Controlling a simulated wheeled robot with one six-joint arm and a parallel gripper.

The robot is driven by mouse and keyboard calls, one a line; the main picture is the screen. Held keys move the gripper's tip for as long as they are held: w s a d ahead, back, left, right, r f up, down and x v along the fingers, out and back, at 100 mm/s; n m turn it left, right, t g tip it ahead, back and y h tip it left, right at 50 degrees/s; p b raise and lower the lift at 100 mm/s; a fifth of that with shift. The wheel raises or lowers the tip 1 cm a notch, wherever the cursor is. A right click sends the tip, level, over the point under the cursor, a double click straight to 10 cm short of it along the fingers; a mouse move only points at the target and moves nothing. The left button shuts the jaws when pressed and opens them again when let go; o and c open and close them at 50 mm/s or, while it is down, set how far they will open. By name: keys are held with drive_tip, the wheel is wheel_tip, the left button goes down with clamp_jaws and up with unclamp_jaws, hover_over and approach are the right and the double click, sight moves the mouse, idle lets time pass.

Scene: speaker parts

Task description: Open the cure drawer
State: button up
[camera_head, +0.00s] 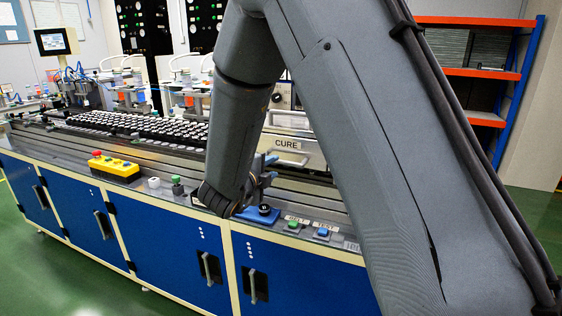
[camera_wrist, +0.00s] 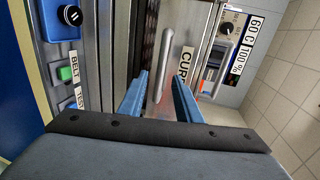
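The cure drawer (camera_head: 312,159) has a pale front with a CURE label and sits at the right of the bench, partly hidden by my arm. In the wrist view, its long bar handle (camera_wrist: 162,62) shows beside the CURE label (camera_wrist: 185,72). My gripper (camera_wrist: 158,80) is open, with its two blue fingers on either side of the handle's line of sight. I cannot tell whether the fingertips reach around the handle; no grip on it shows. The gripper is small and partly hidden behind my arm in the head view (camera_head: 267,165). The drawer looks shut.
A green BELT button (camera_head: 293,225), a blue TEST button (camera_head: 323,232) and a blue block with a black knob (camera_head: 262,213) sit on the bench's front edge. A control panel (camera_wrist: 222,55) with a dial adjoins the drawer. Many small dark parts (camera_head: 150,127) fill the conveyor at left.

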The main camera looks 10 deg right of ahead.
sight(280, 162)
drive_tip(key=p+x, duration=0.2)
drive_tip(key=x, duration=0.5)
drive_tip(key=shift+w+d, duration=0.3)
clamp_jaws()
